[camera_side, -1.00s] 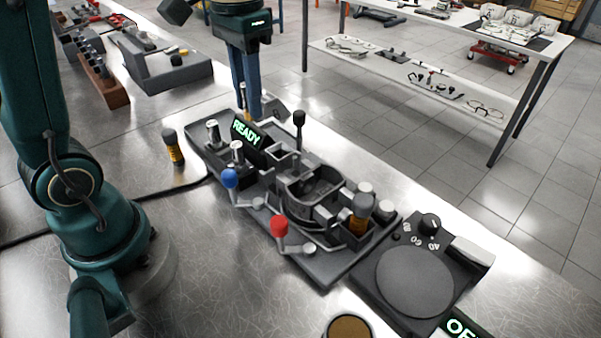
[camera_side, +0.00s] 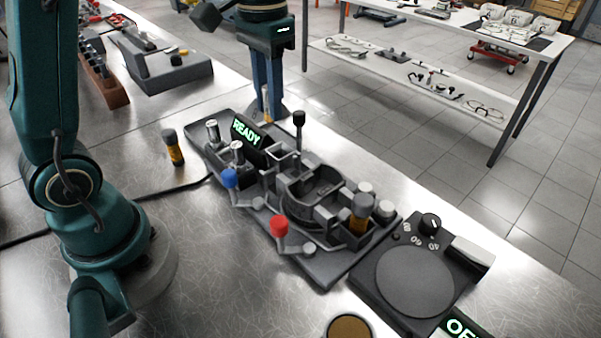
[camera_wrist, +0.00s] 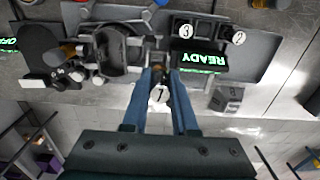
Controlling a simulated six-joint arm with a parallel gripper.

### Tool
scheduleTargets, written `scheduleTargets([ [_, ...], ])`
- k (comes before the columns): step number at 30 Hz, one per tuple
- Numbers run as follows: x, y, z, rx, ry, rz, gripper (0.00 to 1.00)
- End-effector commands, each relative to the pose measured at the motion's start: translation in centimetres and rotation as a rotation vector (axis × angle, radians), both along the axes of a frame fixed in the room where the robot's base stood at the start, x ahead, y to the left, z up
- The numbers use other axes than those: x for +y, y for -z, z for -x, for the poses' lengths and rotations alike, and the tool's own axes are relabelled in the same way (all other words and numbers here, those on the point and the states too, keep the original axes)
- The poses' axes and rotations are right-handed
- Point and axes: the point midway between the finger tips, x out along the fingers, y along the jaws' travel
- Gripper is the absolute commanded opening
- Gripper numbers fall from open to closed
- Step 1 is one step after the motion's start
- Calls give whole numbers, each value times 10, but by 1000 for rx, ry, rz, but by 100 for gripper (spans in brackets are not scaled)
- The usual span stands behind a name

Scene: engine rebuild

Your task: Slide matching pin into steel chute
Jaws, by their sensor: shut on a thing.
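My gripper (camera_side: 268,112) is above the far edge of the dark fixture (camera_side: 325,272), just behind and right of the green READY display (camera_side: 246,133). Its blue fingers are closed around a slim pin whose pale round top, marked 1, shows between them in the wrist view (camera_wrist: 160,94). The pin's lower end is hidden. A small channel (camera_wrist: 160,72) of the fixture lies just beyond the fingertips in the wrist view. I cannot tell for sure which channel is the steel chute, or whether the pin touches the fixture.
Two silver-topped pins, marked 2 (camera_wrist: 238,38) and 3 (camera_wrist: 186,30), stand beside the display. A black-knobbed lever (camera_side: 299,118) rises close to the right of my gripper. Blue (camera_side: 229,178) and red (camera_side: 279,225) knobs stand along the near side. A yellow-banded cylinder (camera_side: 173,148) stands left.

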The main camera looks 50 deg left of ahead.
Motion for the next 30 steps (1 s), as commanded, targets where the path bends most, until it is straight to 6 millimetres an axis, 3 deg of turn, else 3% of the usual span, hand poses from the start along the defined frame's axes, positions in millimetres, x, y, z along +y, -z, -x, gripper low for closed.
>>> scheduleTargets([
  [4, -5, 7, -10, 1, 1, 0, 0],
  [21, -5, 48, -10, 2, 0, 0, 0],
  [30, -5, 53, -10, 0, 0, 0, 0],
])
